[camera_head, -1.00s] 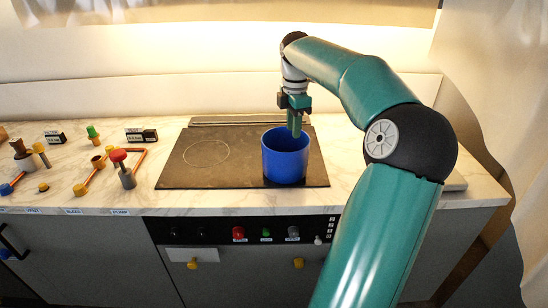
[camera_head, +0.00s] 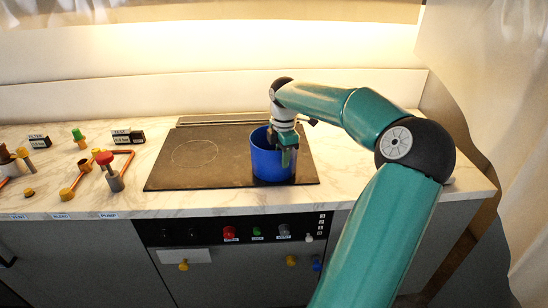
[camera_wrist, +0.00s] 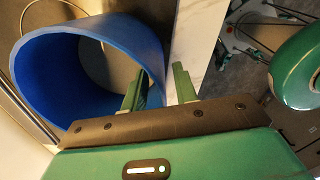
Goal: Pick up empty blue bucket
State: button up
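The blue bucket (camera_head: 266,164) stands upright on the black cooktop, towards its right side. In the wrist view the bucket (camera_wrist: 42,75) shows its open mouth, and I see nothing inside the visible part. My gripper (camera_head: 284,152) is at the bucket's right rim. In the wrist view my gripper (camera_wrist: 161,76) is open, with one finger inside the mouth and the other outside, the bucket wall between them. I cannot tell whether either finger touches the wall.
The black cooktop (camera_head: 190,172) is bare left of the bucket. Pipes and valves, including a red-topped one (camera_head: 106,160), stand on the counter at left. A panel with coloured knobs (camera_head: 230,233) is on the front below. A curtain (camera_head: 500,90) hangs at right.

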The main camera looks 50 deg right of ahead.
notch_tip(320, 180, down, 2)
jog(key=shift+c, duration=0.4)
grip_shut()
jog(key=shift+r, duration=0.1)
